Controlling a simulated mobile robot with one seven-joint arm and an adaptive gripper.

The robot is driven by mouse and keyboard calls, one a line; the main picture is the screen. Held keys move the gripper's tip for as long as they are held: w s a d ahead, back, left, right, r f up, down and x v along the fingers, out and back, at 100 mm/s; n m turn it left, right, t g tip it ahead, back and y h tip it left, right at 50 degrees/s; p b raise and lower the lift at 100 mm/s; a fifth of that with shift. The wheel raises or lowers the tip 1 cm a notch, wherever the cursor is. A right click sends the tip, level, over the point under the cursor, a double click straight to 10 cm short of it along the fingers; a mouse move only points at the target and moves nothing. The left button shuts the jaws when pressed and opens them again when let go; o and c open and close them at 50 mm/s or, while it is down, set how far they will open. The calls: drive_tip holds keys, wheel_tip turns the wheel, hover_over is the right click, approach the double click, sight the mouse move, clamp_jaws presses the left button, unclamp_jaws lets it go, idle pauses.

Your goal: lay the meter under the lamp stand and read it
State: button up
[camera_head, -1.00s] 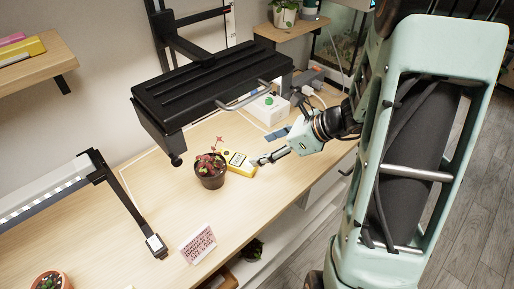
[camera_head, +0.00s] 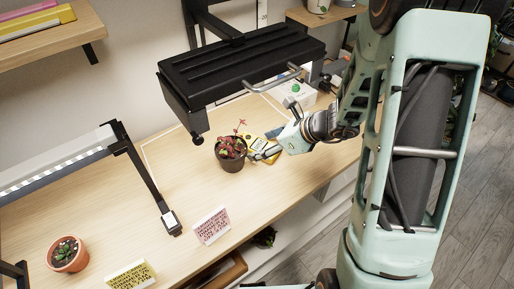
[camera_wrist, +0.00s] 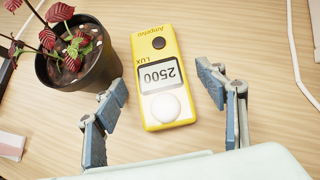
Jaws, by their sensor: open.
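The yellow meter (camera_head: 262,151) lies flat on the bench, just right of a dark potted plant (camera_head: 231,152). In the wrist view the meter (camera_wrist: 163,85) shows "2500" and "LUX" upside down, with a white dome at the near end. My gripper (camera_wrist: 161,88) is open, one finger at each side of the meter, apart from the right side; contact on the left is unclear. In the head view my gripper (camera_head: 266,146) partly covers the meter. A big black lamp-like fixture (camera_head: 235,68) stands over the bench behind. A lit strip lamp (camera_head: 60,165) on a black stand (camera_head: 148,185) is at left.
The dark pot (camera_wrist: 95,70) is close to my left finger. A white box with a green button (camera_head: 298,93) stands behind my gripper. A pink sign (camera_head: 211,225), a yellow sign (camera_head: 131,275) and a terracotta pot (camera_head: 68,255) stand along the front. Bench between strip lamp and plant is clear.

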drive_tip(key=shift+w+a+f, duration=0.2)
drive_tip(key=shift+a+f, duration=0.05)
drive_tip(key=shift+f, duration=0.05)
drive_tip(key=shift+c, duration=0.3)
drive_tip(key=c, duration=1.4)
drive_tip(key=shift+r, duration=0.1)
drive_tip(key=shift+d+r, duration=0.1)
